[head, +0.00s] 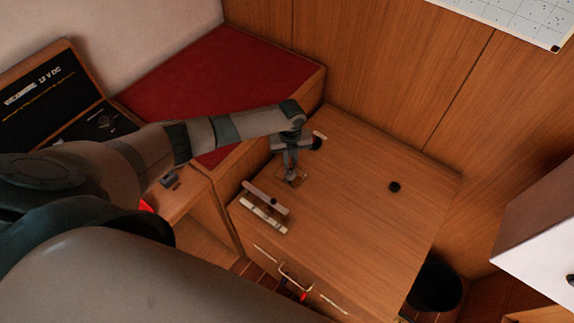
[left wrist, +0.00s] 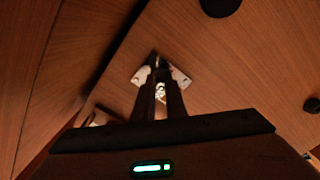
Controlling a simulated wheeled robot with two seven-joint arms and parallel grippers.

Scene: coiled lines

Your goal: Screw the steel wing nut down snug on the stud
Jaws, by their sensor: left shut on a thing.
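My left gripper (head: 291,174) points down at the small base plate with the stud on the wooden table top. In the left wrist view, its two fingers (left wrist: 161,84) are close together over the pale metal plate (left wrist: 180,77). A bright bit of steel, which looks like the wing nut (left wrist: 160,93), shows between the fingers. The gripper is shut on it. The fingers hide most of the nut and the stud, so I cannot tell how far down the nut sits. The plate lies flat on the table top. My right gripper is not in view.
On the wooden table top (head: 350,225) lie a two-bar ruler-like piece (head: 265,207) and a black round piece (head: 395,187). Another dark round piece (head: 317,143) is behind the gripper. A red cushion (head: 225,75) is behind, a dark bin (head: 436,286) at right.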

